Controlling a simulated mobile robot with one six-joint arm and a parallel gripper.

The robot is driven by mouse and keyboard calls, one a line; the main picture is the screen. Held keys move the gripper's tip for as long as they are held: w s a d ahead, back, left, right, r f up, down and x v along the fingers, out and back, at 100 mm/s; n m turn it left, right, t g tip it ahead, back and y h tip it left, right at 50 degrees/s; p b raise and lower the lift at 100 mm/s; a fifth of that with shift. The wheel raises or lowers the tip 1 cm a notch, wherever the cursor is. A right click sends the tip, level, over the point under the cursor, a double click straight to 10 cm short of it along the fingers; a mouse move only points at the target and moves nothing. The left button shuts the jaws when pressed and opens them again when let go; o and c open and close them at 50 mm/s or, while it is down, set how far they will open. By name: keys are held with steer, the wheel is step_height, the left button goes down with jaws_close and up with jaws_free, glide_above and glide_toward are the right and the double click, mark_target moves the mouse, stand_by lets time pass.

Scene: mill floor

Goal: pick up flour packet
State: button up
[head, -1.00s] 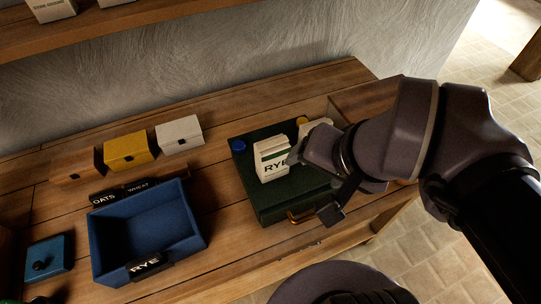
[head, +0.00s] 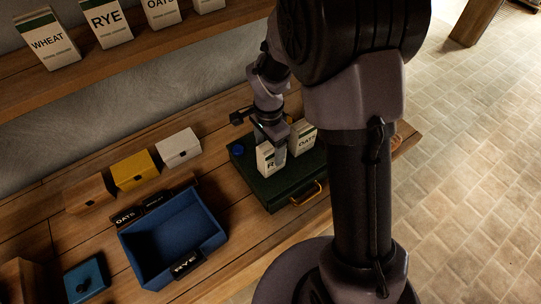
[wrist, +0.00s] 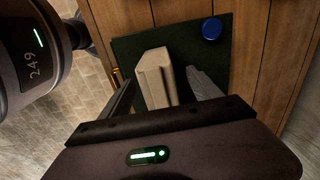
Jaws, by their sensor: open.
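A white RYE flour packet (head: 267,159) stands on a dark green case (head: 271,190) on the bench. A white OATS packet (head: 302,140) stands on the case just right of it. My gripper (head: 276,150) points down over the case, with a finger in front of the RYE packet's right part. In the wrist view my open gripper (wrist: 160,82) has a finger on each side of a pale packet (wrist: 154,76), with no label visible. Contact cannot be told. The second packet does not show clearly there.
A blue round knob (head: 238,150) sits on the case's left, and a brass handle (head: 306,194) on its front. A blue RYE tray (head: 172,240) is left of it. Yellow (head: 134,170) and white (head: 178,149) boxes stand behind. Packets line a shelf (head: 150,55) above.

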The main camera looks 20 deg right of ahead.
steer(key=f, duration=0.3)
steer(key=f+b, duration=0.1)
steer(key=f, duration=0.1)
steer(key=shift+d+f, duration=0.2)
steer(key=shift+d, duration=0.15)
steer(key=shift+r, duration=0.1)
jaws_close()
